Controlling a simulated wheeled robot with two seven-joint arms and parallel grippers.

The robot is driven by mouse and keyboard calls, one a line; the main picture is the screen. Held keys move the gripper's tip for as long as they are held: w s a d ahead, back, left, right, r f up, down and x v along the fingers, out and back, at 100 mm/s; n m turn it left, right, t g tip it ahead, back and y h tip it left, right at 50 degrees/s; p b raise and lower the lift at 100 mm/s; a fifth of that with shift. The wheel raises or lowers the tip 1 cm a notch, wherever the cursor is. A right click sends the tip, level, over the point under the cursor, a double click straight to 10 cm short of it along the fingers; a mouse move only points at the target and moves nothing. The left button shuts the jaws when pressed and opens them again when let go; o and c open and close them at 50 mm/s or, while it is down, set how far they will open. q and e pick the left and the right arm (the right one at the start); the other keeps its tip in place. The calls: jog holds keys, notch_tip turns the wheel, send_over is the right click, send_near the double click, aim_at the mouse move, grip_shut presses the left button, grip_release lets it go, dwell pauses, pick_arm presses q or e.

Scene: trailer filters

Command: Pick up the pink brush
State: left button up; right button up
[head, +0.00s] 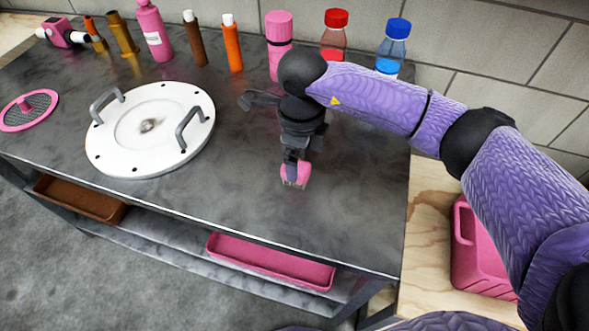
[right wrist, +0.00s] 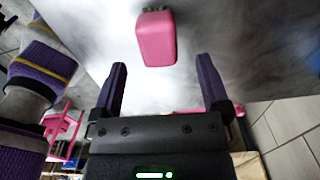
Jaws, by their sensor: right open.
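The pink brush (head: 297,174) lies on the dark metal table, right of the white lid, partly hidden by my right gripper (head: 291,160) in the head view. In the right wrist view, the brush (right wrist: 156,40) is a rounded pink block with dark bristles at its far end. There my right gripper (right wrist: 163,72) is open, with its two purple fingers spread wide and nothing between them. The brush lies just beyond the fingertips, roughly centred between them. My left gripper is not in view.
A round white lid (head: 122,129) with two grey handles lies left on the metal table (head: 230,203). Several bottles, including a red-capped one (head: 333,38) and a blue-capped one (head: 396,45), line the back. A pink tray (head: 270,260) sits on the shelf below. The table's front is clear.

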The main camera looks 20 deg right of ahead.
jog(key=f, duration=0.1)
jog(key=f+b, duration=0.1)
jog(key=f, duration=0.2)
jog(key=shift+w+a+f+b, duration=0.15)
jog(key=shift+a+f+b, duration=0.15)
jog(key=shift+f+b, duration=0.1)
jog(key=shift+r, duration=0.15)
jog(key=c, duration=0.7)
grip_shut()
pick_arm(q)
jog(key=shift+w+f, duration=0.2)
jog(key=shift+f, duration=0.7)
pick_arm(e)
notch_tip(320, 180, up, 9)
jog(key=p, duration=0.3)
jog(key=shift+r, duration=0.15)
jog(key=shift+r+p, duration=0.35)
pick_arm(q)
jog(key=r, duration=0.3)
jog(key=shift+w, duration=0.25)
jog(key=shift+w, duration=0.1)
